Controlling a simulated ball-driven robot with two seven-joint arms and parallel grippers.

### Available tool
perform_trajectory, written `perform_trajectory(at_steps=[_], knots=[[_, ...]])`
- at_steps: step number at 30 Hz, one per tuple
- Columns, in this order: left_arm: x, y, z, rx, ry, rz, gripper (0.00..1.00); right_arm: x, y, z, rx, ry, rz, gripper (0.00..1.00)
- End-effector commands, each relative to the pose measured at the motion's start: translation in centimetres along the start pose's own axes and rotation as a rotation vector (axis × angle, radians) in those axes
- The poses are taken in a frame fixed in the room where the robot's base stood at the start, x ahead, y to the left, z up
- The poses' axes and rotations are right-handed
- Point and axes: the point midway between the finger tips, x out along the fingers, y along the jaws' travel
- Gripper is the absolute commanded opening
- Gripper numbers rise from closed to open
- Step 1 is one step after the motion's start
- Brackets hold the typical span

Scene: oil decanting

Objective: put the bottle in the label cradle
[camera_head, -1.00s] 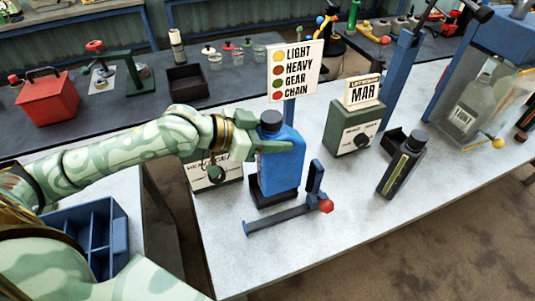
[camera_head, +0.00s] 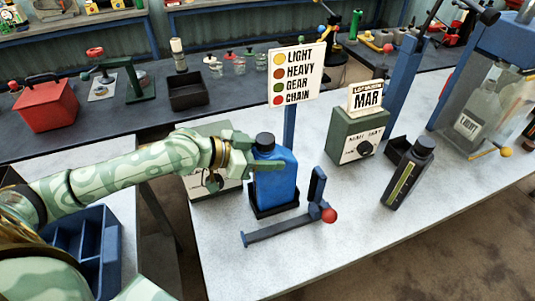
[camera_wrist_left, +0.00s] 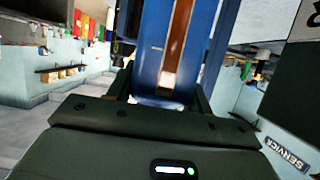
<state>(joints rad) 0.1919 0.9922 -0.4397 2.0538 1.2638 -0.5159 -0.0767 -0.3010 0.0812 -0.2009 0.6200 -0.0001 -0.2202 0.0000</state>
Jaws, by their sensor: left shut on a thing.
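The blue bottle (camera_head: 277,184) with a black cap stands upright at the black label cradle (camera_head: 262,212) on the light table. Its base appears to be inside the cradle's low walls, though I cannot tell whether it rests on the floor of it. My left gripper (camera_head: 260,158) is shut on the bottle's upper body, coming from the left. In the left wrist view the bottle's blue side (camera_wrist_left: 150,50) with a brown strip fills the space between the fingers. My right gripper is not in view.
A blue bracket with a red knob (camera_head: 329,215) lies just right of the cradle. The sign post (camera_head: 290,125) stands behind the bottle. A green dial box (camera_head: 352,135) and a dark bottle (camera_head: 408,175) stand to the right. The front table area is clear.

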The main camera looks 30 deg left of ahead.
Motion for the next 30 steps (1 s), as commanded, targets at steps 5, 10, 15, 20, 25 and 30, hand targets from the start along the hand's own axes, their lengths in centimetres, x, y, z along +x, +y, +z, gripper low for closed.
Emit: perform_trajectory(at_steps=[5, 10, 15, 20, 25, 30], knots=[[0.1, 0.0, 0.2, 0.0, -0.001, 0.0, 0.73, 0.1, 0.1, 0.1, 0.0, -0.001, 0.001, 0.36], [0.1, 0.0, 0.2, 0.0, -0.001, 0.0, 0.73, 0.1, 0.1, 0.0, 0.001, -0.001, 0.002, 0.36], [-0.3, 0.0, -0.1, 0.001, -0.002, 0.0, 0.73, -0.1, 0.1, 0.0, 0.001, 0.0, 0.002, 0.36], [-2.8, 0.0, 0.1, 0.003, -0.008, -0.001, 0.73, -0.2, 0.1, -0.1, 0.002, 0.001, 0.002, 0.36], [-6.3, 0.1, 0.1, 0.004, -0.012, 0.002, 0.73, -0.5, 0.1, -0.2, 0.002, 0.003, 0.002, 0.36], [-8.9, 0.0, 0.1, 0.003, -0.012, 0.002, 0.73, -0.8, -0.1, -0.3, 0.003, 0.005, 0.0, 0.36]])
